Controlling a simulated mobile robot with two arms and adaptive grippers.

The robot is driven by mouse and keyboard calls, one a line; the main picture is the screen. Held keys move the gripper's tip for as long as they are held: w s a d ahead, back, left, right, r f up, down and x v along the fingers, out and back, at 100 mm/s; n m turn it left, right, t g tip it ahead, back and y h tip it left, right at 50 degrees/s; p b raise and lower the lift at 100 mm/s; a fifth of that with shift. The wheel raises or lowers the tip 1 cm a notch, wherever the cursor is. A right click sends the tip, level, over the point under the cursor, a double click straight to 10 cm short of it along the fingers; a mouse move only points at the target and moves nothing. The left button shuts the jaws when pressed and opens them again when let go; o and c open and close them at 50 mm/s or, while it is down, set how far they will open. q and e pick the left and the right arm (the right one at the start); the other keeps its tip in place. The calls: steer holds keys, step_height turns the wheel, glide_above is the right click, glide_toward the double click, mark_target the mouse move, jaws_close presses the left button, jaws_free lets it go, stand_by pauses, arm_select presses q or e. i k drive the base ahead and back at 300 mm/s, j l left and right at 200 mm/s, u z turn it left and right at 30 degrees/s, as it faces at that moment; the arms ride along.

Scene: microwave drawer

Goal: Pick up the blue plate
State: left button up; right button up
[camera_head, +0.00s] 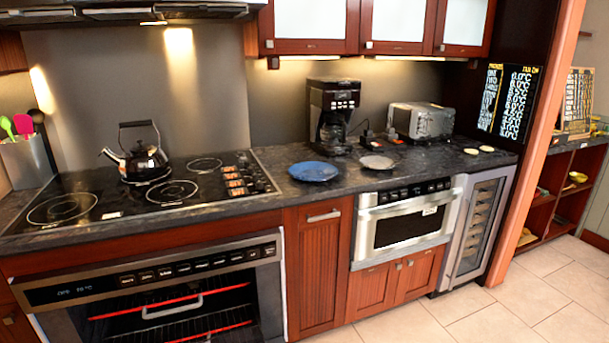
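The blue plate (314,171) lies flat on the dark countertop (278,155), right of the stove and in front of the coffee maker. Nothing covers it. Neither of my grippers shows in the head view.
A grey plate (376,162) lies just right of the blue one. A kettle (140,158) sits on the stove (150,200). The microwave drawer (408,226) is shut; the oven (165,300) appears open.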

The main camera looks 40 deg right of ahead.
mark_target(306, 170)
steer(key=l+u, duration=0.8)
steer(key=l, duration=0.15)
